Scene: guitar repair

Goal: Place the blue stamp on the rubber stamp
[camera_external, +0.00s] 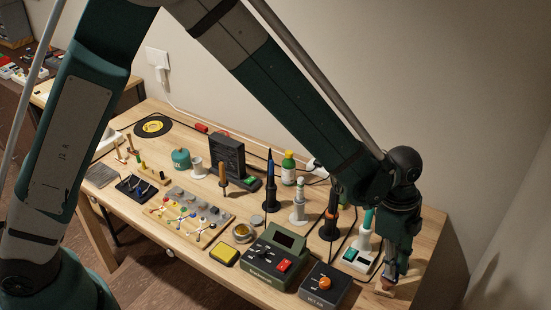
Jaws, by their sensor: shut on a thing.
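My gripper (391,275) points down at the right front of the wooden table, low over the tabletop. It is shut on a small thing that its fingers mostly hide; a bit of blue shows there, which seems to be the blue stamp. A small pale wooden piece (384,291) shows right under the fingertips; it may be the rubber stamp, but it is too small to be sure. I cannot tell whether the held thing touches it.
A white and green soldering stand (359,258) stands close left of my gripper. A dark box with an orange knob (324,284) and a green station (272,262) are further left. Several bottles, tools and a parts board (190,216) fill the middle. The table's right end is clear.

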